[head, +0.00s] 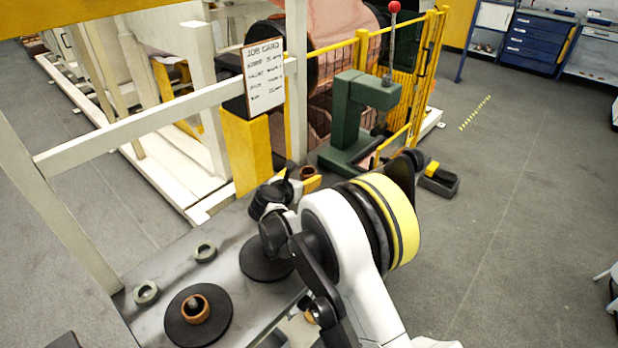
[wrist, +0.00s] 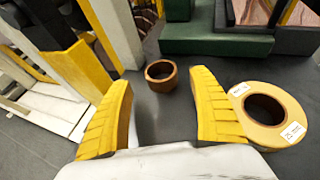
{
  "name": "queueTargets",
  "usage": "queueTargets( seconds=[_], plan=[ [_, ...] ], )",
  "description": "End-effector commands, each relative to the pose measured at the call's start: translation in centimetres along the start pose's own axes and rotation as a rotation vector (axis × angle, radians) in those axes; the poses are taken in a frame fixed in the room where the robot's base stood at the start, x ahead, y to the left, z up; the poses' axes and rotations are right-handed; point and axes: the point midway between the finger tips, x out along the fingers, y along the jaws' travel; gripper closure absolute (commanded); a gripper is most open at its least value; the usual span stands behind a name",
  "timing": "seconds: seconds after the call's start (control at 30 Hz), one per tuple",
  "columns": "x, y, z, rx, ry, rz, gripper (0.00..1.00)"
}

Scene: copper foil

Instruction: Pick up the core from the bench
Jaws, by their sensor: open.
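A short brown ring-shaped core (wrist: 152,79) stands on the dark grey bench (wrist: 160,125) in the wrist view, with its open end up. It lies between the tips of my gripper (wrist: 162,82), slightly beyond them, with space on both sides. My gripper's two yellow ribbed fingers are spread wide and hold nothing. My wrist hides much of that bench end.
A tan ring with white labels (wrist: 241,112) lies close beside my right finger. A green block (wrist: 215,40) is behind. In the head view, a black disc (head: 176,328) carrying a brown ring and two grey rings sit nearer on the bench. A white frame post (head: 297,90) rises at its far end.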

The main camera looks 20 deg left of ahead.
Motion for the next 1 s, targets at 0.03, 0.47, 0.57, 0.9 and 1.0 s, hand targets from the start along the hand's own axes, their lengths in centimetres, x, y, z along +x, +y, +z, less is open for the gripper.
queueTargets(
  seconds=[0.03, 0.47, 0.57, 0.9, 1.0],
  plan=[
    [0.4, 0.0, -0.1, 0.000, 0.000, 0.000, 0.29],
    [5.5, -0.1, 0.0, -0.002, -0.002, 0.001, 0.29],
    [5.4, -0.1, 0.1, -0.002, -0.002, 0.001, 0.29],
    [5.4, -0.1, 0.1, -0.002, -0.002, 0.001, 0.69],
    [5.4, -0.1, 0.1, -0.002, -0.002, 0.001, 0.69]
  ],
)
